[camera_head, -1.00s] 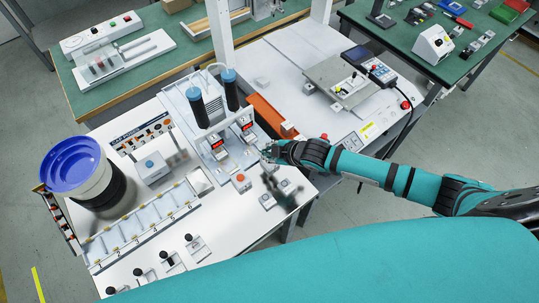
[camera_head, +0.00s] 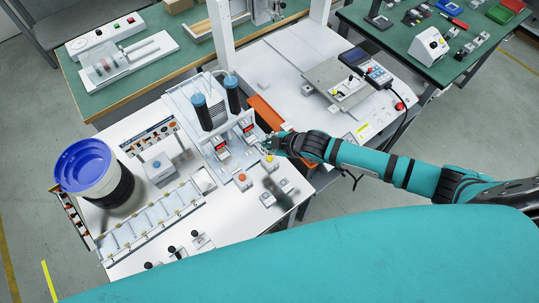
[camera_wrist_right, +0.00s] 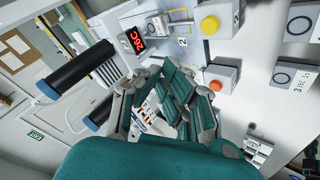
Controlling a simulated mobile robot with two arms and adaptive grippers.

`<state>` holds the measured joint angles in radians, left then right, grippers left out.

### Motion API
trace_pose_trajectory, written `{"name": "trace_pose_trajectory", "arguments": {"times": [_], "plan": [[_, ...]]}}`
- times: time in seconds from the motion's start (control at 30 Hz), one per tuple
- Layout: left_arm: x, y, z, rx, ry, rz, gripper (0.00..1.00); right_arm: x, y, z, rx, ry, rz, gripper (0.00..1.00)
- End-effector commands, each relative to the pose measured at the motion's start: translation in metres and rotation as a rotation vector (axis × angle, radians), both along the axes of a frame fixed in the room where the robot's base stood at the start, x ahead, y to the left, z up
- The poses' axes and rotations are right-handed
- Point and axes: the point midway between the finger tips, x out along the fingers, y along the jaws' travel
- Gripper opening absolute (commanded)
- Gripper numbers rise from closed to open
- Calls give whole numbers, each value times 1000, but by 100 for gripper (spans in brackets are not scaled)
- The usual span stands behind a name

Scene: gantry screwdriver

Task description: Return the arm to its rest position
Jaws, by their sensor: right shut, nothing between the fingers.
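My right gripper (camera_head: 270,146) is at the front right of the gantry screwdriver station, at the end of my teal right arm (camera_head: 385,168) that reaches in from the right. In the right wrist view the gripper (camera_wrist_right: 172,85) has its fingers together, with nothing between them. The screwdriver station (camera_head: 207,138) has two black cylinders with blue tops (camera_head: 199,99) standing on it. In the right wrist view a red number display (camera_wrist_right: 132,40), a yellow button (camera_wrist_right: 210,25) and a red-orange button (camera_wrist_right: 216,86) are close beyond the fingers. My left gripper is not in view.
A blue-rimmed bowl feeder (camera_head: 86,168) and a row of white bins (camera_head: 150,222) stand on the left of the white table. An orange strip (camera_head: 266,113) lies behind my gripper. A second bench with a handheld panel (camera_head: 379,76) is behind the arm.

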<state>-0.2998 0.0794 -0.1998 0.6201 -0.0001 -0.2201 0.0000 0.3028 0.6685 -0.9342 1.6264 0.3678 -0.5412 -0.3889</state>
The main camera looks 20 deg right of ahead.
Motion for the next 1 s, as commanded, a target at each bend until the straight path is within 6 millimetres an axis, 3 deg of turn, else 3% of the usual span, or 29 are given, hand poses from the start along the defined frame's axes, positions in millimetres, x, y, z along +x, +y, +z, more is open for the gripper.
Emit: {"name": "trace_pose_trajectory", "arguments": {"times": [0.37,0.47,0.6,0.77,1.0], "plan": [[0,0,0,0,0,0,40,-5,6,0,11,9,-5,0],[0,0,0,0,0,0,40,-25,29,6,58,54,-40,0],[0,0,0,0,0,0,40,-76,59,31,164,183,-202,0],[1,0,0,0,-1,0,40,-125,38,56,226,322,-464,0],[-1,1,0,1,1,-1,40,-184,-13,73,238,462,-774,0]]}}
